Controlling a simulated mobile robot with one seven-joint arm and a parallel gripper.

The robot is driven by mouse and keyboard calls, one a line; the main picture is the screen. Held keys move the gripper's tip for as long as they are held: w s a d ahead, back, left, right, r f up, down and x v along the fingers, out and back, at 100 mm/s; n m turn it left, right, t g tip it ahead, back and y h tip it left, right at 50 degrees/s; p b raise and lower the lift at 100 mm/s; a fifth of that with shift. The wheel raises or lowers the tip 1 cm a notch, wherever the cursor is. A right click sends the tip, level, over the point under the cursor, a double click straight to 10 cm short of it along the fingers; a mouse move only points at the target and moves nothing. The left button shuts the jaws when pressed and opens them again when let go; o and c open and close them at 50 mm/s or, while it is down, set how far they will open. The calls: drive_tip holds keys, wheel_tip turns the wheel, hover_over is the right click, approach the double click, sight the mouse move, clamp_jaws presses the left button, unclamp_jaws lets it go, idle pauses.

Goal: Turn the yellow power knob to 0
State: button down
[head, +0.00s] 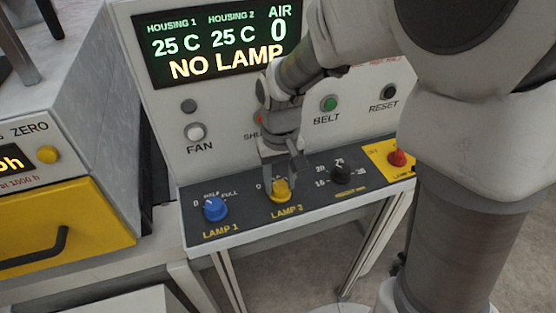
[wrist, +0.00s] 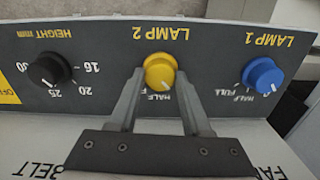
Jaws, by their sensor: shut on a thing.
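The yellow power knob (head: 281,190) is the LAMP 2 knob on the dark sloping strip of the control panel. It also shows near the middle of the wrist view (wrist: 159,70), where the panel appears upside down. My gripper (head: 280,173) reaches down to it from above, with one finger on each side. In the wrist view my gripper (wrist: 158,84) is shut on the knob. A small pale mark on the knob's face lies toward its lower edge there, near the HALF label. Its exact setting is hard to read. In the head view the fingers hide part of the scale.
A blue LAMP 1 knob (head: 215,208) is to the left and a black HEIGHT knob (head: 340,173) to the right. A red button (head: 397,158) sits on a yellow plate farther right. The display (head: 220,44) reads NO LAMP. A yellow drawer (head: 60,232) stands left.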

sight(283, 187)
drive_tip(key=shift+n, duration=0.5)
drive_tip(key=shift+c, duration=1.8)
unclamp_jaws()
wheel_tip(283, 187, up, 18)
drive_tip(key=p, duration=0.1)
drive_tip(key=shift+f, duration=0.25)
drive_tip(key=shift+d, duration=0.1)
drive_tip(key=s+d+f+m+t, duration=0.1)
drive_tip(key=s+d+m+t, duration=0.2)
drive_tip(key=s+d, duration=0.7)
drive_tip(key=s+t, duration=0.2)
drive_tip(key=s, duration=0.1)
drive_tip(key=shift+d+f+t, duration=0.3)
drive_tip(key=shift+d, duration=0.05)
